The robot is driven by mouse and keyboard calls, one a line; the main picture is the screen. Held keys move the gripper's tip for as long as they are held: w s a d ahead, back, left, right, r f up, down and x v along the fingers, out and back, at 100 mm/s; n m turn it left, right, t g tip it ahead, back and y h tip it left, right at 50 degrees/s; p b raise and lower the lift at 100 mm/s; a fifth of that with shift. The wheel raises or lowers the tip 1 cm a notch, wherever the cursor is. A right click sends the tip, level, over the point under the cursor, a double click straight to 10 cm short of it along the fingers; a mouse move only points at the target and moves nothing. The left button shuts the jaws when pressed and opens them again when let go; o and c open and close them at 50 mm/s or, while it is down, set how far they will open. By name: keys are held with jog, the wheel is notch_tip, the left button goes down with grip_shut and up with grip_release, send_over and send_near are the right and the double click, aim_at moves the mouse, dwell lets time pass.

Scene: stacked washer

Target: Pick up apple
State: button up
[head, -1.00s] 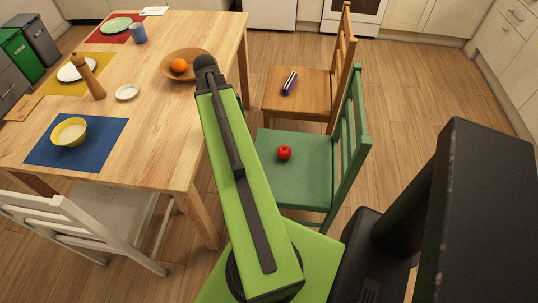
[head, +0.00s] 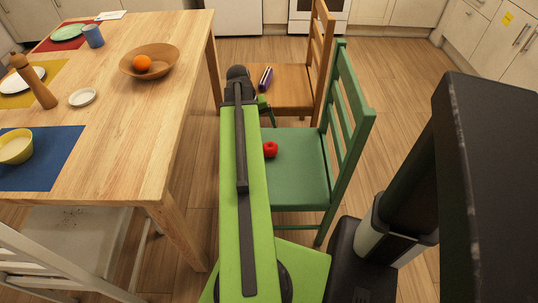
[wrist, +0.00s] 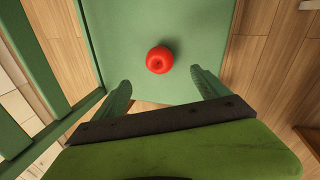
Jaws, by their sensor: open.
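A red apple (head: 270,149) sits on the seat of the green chair (head: 300,180), close to the seat's left side in the head view. In the wrist view the apple (wrist: 159,60) rests on the green seat (wrist: 140,25), ahead of my gripper and roughly centred between its fingers. My gripper (wrist: 160,90) is open and empty, with its two green fingers spread apart. The apple is apart from both fingers. In the head view my arm hides most of the gripper.
A wooden table (head: 130,110) stands left of my arm, holding a wooden bowl (head: 165,68) with an orange (head: 142,63). The green chair's backrest (head: 350,105) rises on the right.

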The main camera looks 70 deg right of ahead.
aim_at(268, 145)
jog(key=b+x, duration=0.6)
jog(key=x, duration=0.2)
jog(key=shift+w+f, duration=0.15)
jog(key=shift+f, duration=0.05)
jog(key=shift+f+b, duration=0.15)
jog(key=shift+b, duration=0.2)
jog(key=b+x, duration=0.5)
jog(key=shift+d+f, duration=0.15)
jog(key=shift+d, duration=0.05)
jog(key=shift+r, duration=0.2)
jog(key=c, duration=1.6)
